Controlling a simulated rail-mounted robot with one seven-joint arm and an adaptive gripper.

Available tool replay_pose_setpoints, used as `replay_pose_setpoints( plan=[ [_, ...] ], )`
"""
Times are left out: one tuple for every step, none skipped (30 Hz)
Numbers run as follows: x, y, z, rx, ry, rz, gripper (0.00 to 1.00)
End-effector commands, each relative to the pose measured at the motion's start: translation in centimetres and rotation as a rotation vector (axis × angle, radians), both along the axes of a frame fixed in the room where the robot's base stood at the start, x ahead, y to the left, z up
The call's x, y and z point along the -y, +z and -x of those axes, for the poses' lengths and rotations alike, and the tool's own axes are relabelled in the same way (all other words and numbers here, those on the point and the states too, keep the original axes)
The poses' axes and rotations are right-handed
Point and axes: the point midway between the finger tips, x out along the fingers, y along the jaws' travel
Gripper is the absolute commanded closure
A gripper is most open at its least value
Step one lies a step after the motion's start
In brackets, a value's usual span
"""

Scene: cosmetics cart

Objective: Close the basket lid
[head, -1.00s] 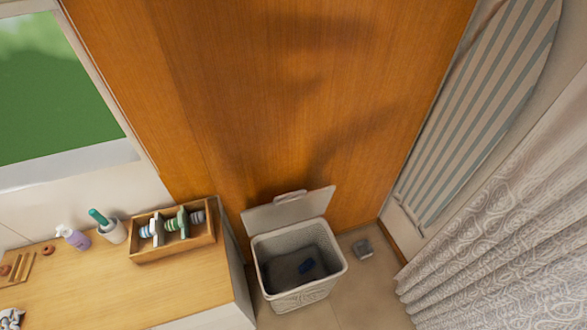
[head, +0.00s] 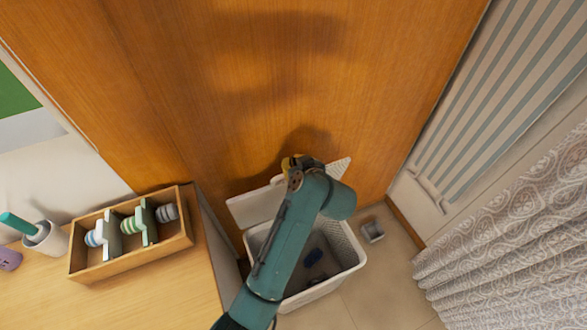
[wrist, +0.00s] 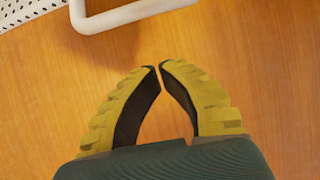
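The white basket (head: 345,275) stands on the floor, with a dark blue item (head: 313,257) inside. Its lid (head: 253,207) is open, tilted up at the back near the wooden panel; my arm covers its middle. My gripper (wrist: 160,67) has yellow ridged fingers with black inner pads. Its tips meet or almost meet, with nothing between them. In the wrist view, the lid's white handle loop (wrist: 130,14) lies beyond the fingertips, apart from them, and a perforated corner of the lid (wrist: 25,10) shows.
The orange wooden panel (head: 230,110) rises close behind the lid. A counter (head: 150,305) with a wooden box (head: 185,238) of rolls is on the left.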

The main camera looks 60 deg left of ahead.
Motion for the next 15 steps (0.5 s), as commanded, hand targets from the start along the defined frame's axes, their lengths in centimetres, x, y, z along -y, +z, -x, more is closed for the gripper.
replay_pose_setpoints(
  plan=[
    [-1.0, -0.5, 0.1, -0.003, 0.003, 0.001, 1.0],
    [-1.5, -0.9, 0.1, -0.004, 0.002, 0.002, 1.0],
    [-2.3, -1.3, 0.0, -0.002, 0.002, 0.001, 1.0],
    [-2.9, -1.7, 0.0, -0.003, 0.002, 0.003, 1.0],
    [-3.4, -1.9, -0.1, -0.002, 0.001, 0.002, 1.0],
    [-4.2, -2.4, -0.1, -0.002, 0.001, 0.003, 1.0],
    [-4.8, -2.7, -0.1, -0.001, 0.0, 0.002, 1.0],
    [-5.3, -3.1, -0.1, -0.002, -0.001, 0.002, 1.0],
    [-6.1, -3.5, -0.1, -0.002, 0.0, 0.002, 1.0],
    [-6.7, -3.8, -0.2, -0.002, 0.0, 0.002, 1.0],
    [-7.2, -4.1, -0.2, -0.002, -0.001, 0.002, 1.0],
    [-6.0, -4.3, -0.3, -0.001, -0.008, 0.003, 1.0],
    [-5.4, -4.5, -0.3, -0.001, -0.008, 0.003, 1.0],
    [-4.9, -4.6, -0.2, -0.003, -0.007, 0.003, 1.0],
    [-4.4, -4.8, -0.3, -0.002, -0.007, 0.002, 1.0]
  ],
)
